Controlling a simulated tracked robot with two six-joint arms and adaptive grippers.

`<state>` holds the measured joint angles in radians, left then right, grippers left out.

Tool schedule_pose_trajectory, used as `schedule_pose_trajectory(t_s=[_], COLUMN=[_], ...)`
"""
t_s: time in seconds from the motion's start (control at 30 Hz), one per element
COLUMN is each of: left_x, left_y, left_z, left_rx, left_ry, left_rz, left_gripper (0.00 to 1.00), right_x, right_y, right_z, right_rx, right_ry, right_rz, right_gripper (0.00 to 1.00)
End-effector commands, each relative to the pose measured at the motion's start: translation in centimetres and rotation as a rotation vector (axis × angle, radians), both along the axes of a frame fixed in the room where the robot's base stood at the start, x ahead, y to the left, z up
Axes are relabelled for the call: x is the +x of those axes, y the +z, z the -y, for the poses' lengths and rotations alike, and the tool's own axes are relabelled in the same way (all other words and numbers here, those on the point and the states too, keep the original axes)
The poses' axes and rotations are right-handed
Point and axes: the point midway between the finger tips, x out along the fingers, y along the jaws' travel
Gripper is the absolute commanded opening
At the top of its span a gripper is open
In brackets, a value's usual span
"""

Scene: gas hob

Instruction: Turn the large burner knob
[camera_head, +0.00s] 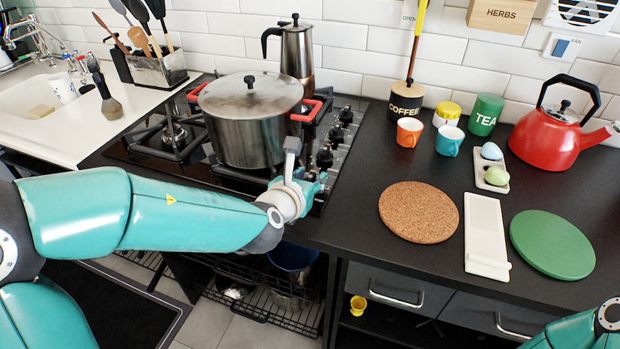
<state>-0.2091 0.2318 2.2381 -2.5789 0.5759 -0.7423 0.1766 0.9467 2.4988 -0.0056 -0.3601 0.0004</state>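The black burner knobs stand in a row along the right side of the gas hob (130,148). One knob (346,116) is at the back, another (337,134) is in front of it, and a third (325,157) is nearer to me. I cannot tell which one is the large burner's. My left gripper (300,163) is at the hob's front right, beside the nearer knobs and in front of the pot. Its wrist partly hides that corner, and its finger opening is unclear. My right gripper is out of view; only part of that arm shows at bottom right.
A large lidded steel pot (250,118) with red handles stands on the hob, with a moka pot (293,55) behind. Right of the knobs are cups, a cork mat (418,211), a white spoon rest (485,235), a green mat (552,243) and a red kettle (552,135).

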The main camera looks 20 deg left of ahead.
Motion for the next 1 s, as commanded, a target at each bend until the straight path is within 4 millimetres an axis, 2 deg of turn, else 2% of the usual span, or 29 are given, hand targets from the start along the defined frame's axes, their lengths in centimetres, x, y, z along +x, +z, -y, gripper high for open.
schedule_pose_trajectory(t_s=[0.13,0.37,0.4,0.53,0.77,1.0], left_x=[-0.02,-0.05,-0.05,-0.06,-0.04,0.03], left_y=[0.00,-0.01,-0.02,-0.03,0.02,0.17], left_z=[-0.01,-0.02,-0.02,0.50,0.20,0.43], left_rx=[0.000,0.000,0.000,0.000,-0.002,-0.002], left_ry=[0.000,0.000,0.000,-0.002,0.014,0.104], left_rz=[0.000,-0.001,-0.001,-0.001,-0.001,0.001], left_gripper=[0.39,0.02,0.00,0.00,0.00,0.00], right_x=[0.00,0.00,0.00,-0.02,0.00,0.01], right_y=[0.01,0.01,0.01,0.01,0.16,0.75], right_z=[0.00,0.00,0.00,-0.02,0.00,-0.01], right_rx=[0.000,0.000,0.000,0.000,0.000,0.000], right_ry=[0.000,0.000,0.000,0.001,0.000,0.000], right_rz=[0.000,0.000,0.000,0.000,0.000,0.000], right_gripper=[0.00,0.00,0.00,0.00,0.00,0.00])
